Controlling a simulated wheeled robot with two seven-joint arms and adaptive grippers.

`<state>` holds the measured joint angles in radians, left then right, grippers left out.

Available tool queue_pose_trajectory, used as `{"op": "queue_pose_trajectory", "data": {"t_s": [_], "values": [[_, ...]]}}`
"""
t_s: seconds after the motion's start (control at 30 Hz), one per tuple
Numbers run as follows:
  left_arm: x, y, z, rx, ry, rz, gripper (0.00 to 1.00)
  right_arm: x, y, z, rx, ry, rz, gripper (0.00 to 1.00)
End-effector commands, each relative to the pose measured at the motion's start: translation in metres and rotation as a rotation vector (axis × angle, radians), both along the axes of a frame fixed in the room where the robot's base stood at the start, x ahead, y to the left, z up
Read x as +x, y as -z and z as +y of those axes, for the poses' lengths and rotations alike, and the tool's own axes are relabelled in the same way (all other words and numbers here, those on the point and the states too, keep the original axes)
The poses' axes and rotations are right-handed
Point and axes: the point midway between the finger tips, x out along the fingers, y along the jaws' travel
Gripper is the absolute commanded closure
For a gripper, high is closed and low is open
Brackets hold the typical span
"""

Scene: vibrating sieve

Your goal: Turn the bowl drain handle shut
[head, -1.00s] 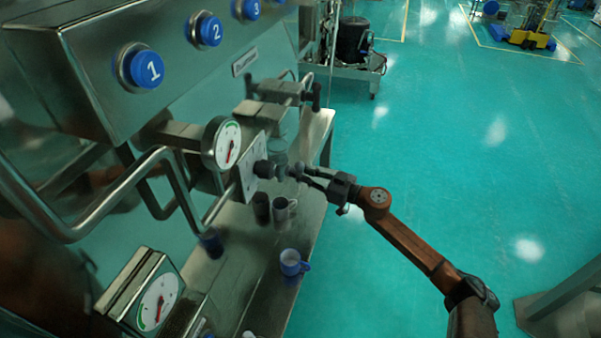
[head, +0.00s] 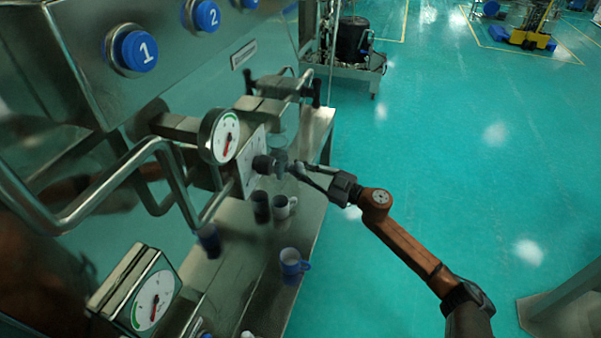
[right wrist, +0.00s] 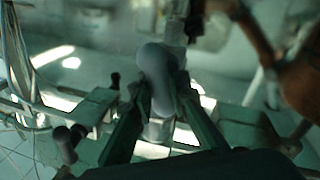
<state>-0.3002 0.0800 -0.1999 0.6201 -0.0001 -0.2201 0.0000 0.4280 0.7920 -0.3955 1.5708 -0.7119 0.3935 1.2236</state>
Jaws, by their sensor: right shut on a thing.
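My right gripper (head: 294,166) reaches in from the right to the side of the steel machine. It is shut on a grey rounded handle grip (head: 280,157), which I take to be the bowl drain handle. In the right wrist view the gripper (right wrist: 157,95) has one finger on each side of this smooth grey grip (right wrist: 157,65). The fingers and dim light hide how the handle joins the machine and its exact turn angle. My left gripper is not in view.
A dark knob (head: 264,164) on a white dial plate (head: 249,172) sits close beside the gripper. A round gauge (head: 222,137) and bent steel pipes (head: 110,180) stand left.

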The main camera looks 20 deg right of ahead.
Motion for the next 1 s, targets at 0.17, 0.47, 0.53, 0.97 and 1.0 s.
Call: {"op": "queue_pose_trajectory", "data": {"t_s": [0.17, 0.47, 0.53, 0.97, 1.0], "values": [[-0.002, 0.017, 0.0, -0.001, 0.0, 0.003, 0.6, 0.0, 0.005, 0.0, -0.094, -0.001, -0.14, 1.0], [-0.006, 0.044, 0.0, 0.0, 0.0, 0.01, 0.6, -0.001, 0.006, 0.001, -0.254, -0.001, -0.377, 1.0], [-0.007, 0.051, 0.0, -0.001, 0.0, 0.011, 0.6, -0.001, 0.007, 0.001, -0.292, -0.001, -0.432, 1.0], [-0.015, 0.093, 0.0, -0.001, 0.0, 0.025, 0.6, -0.002, 0.008, 0.002, -0.509, -0.003, -0.753, 1.0], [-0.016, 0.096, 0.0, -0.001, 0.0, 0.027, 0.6, -0.002, 0.008, 0.002, -0.526, -0.003, -0.777, 1.0]]}}
